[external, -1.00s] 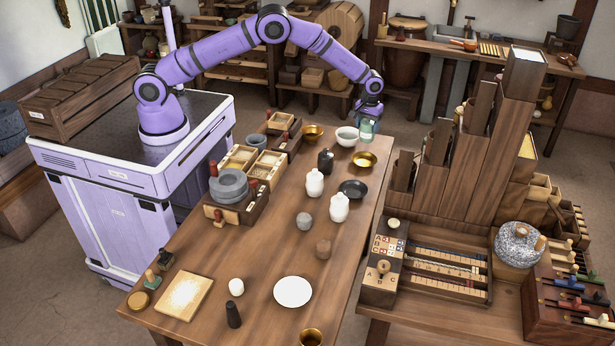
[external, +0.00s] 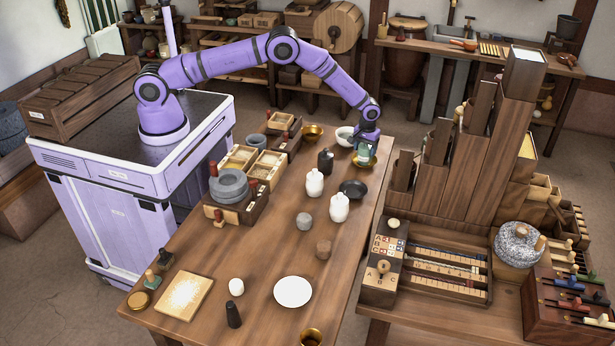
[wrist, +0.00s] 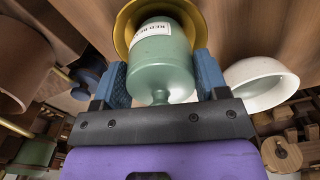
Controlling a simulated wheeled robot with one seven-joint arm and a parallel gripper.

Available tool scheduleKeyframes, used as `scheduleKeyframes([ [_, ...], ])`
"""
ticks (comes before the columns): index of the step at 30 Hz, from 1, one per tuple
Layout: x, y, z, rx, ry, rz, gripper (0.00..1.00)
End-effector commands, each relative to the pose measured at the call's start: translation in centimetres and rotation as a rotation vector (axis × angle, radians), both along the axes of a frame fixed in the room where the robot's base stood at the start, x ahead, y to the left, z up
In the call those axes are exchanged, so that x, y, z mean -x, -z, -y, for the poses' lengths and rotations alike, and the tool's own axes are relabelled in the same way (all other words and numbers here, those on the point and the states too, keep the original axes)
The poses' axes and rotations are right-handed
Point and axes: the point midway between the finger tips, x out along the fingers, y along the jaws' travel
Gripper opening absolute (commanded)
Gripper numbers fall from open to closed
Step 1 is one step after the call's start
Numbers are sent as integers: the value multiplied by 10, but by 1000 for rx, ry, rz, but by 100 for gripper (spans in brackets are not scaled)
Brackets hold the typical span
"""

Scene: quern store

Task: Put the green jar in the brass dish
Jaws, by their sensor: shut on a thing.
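The green jar (external: 364,151) is held between the blue fingers of my gripper (external: 366,144). In the wrist view the jar (wrist: 160,65) is pale green with a white label, partly readable, and a knob towards my wrist. The brass dish (external: 374,161) is at the far right part of the table, directly below the jar. In the wrist view the dish's gold rim (wrist: 124,28) shows around the jar's far end. I cannot tell whether the jar touches the dish. My gripper (wrist: 160,80) is shut on the jar.
A white bowl (external: 345,136) stands just left of the gripper. A dark bottle (external: 325,161), two white jars (external: 315,183) and a black dish (external: 353,189) stand nearer. Another brass bowl (external: 312,132) is further left. A stepped wooden rack (external: 452,170) rises to the right.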

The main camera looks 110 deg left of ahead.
Motion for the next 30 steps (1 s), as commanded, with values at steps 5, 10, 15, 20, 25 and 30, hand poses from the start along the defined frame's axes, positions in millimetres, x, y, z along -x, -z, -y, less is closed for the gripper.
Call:
scheduleKeyframes([
  [5, -1, -1, 0, 0, 0, 2, 32],
  [10, 0, 1, 0, 0, 0, 1, 76],
  [15, 0, 1, 0, 0, 0, 1, 93],
  [20, 0, 1, 0, 0, 0, 1, 93],
  [25, -1, -10, 0, -1, 0, 1, 93],
  [30, -1, -40, 0, -1, -1, 3, 93],
])
